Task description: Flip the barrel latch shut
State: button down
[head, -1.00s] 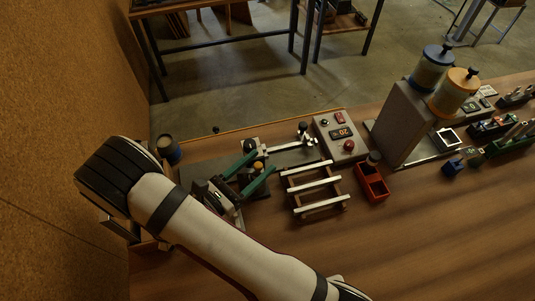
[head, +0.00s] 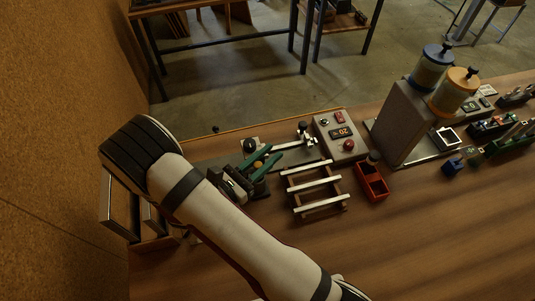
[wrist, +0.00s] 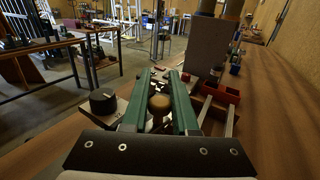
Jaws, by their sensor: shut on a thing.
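My gripper (head: 272,156) has two green fingers and reaches from the left over the dark fixture on the bench. In the wrist view its fingers (wrist: 165,74) point forward and stand on either side of a round brown knob (wrist: 159,108). They are shut on this knob. The fingers and my arm hide much of the fixture, so I cannot clearly make out the barrel latch or its position. A bright metal mechanism (head: 307,138) stands just beyond the fingertips on the grey plate.
A black dial knob (wrist: 103,100) is close to the left of the fingers. A slatted rack (head: 318,189), a red bin (head: 372,181) and a grey control box (head: 342,139) stand to the right. The front right bench (head: 440,220) is clear.

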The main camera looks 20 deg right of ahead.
jog(key=w+n+t+y, duration=0.1)
jog(key=t, duration=0.1)
jog(key=w+n+t+y, duration=0.1)
jog(key=n+t+y, duration=0.1)
jog(key=shift+a, duration=0.2)
jog(key=c, duration=0.7)
grip_release()
jog(key=shift+s+a, duration=0.1)
jog(key=v, duration=1.5)
jog(key=shift+s+a, duration=0.2)
